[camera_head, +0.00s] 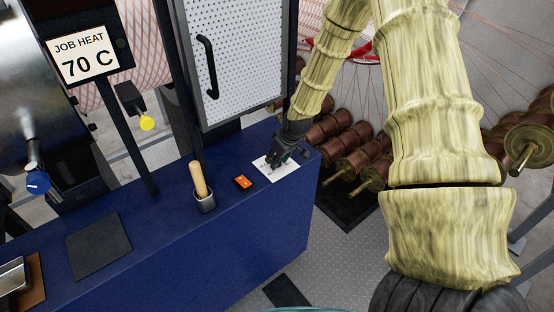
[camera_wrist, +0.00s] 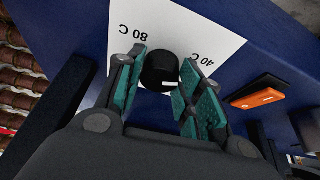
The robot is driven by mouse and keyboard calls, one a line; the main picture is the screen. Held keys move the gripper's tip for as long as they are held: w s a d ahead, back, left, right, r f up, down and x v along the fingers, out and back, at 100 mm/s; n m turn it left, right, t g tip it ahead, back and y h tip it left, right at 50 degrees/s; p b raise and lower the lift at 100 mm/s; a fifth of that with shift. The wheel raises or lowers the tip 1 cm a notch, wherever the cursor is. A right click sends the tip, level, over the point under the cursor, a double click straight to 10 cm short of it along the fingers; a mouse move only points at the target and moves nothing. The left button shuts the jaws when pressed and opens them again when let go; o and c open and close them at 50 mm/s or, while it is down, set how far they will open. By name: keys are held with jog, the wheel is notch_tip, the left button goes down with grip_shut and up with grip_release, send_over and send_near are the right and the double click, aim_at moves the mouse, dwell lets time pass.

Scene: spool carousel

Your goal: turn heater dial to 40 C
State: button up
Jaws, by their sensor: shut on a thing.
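The heater dial (camera_wrist: 160,70) is a small black round knob with a short white mark, seen between my fingers in the wrist view. It stands on a white card (camera_wrist: 188,22) printed "80 C" on the left and "40 C" on the right, both upside down there. The white mark sits on the knob's near side, away from both labels. My gripper (camera_wrist: 161,88) is shut on the dial, with teal pads on either side of it. In the head view my gripper (camera_head: 277,160) hides the dial, and the card (camera_head: 288,173) shows beside it.
A sign (camera_head: 81,55) reads "JOB HEAT 70 C". An orange-topped black box (camera_head: 243,182) and a wooden handle (camera_head: 199,178) in a metal cup lie left of the card on the blue bench (camera_head: 245,235). A perforated door (camera_head: 236,60) stands behind. Copper spools (camera_head: 370,160) are right.

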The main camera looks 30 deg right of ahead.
jog(key=shift+d+n+y, duration=0.1)
jog(key=shift+n+y, duration=0.2)
jog(key=shift+n, duration=0.3)
jog(key=o, duration=1)
jog(key=shift+r, duration=0.15)
jog(key=v, duration=1.1)
jog(key=shift+r, duration=0.35)
jog(key=shift+s+d+f, duration=0.1)
jog(key=shift+s, duration=0.1)
